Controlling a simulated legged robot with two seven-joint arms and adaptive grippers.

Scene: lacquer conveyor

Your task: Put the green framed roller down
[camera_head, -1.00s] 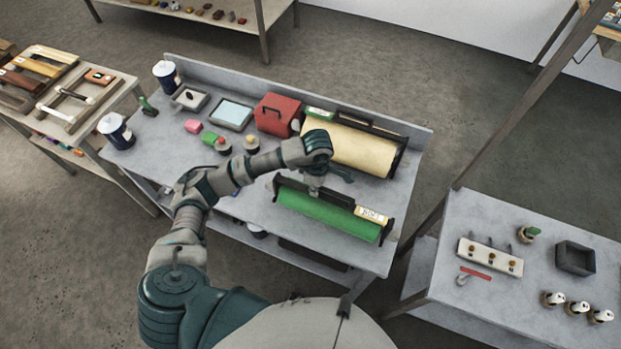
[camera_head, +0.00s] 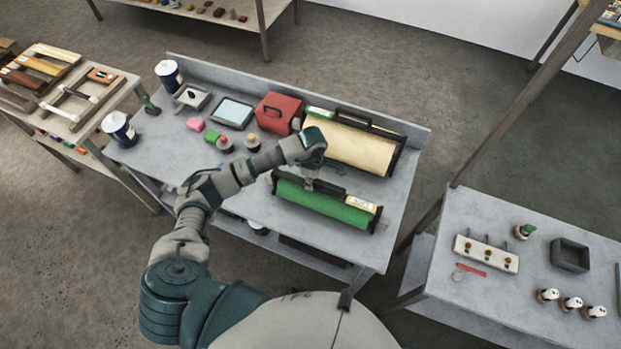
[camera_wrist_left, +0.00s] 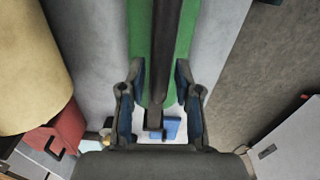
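The green framed roller (camera_head: 322,203) has a green cylinder, a dark frame with a long bar, and a pale label at its right end. It appears to lie on the near right part of the grey table (camera_head: 395,225); contact with the top is hard to see. My left gripper (camera_head: 312,182) is over its dark bar. In the left wrist view, the gripper's fingers (camera_wrist_left: 160,72) are spread on either side of the bar (camera_wrist_left: 166,60), with a visible gap on the left. The green cylinder (camera_wrist_left: 140,40) shows behind them. My right gripper is not in view.
Behind it lies a cream framed roller (camera_head: 352,143), with a red box (camera_head: 277,113) to its left. A side table (camera_head: 500,290) holds small items at right.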

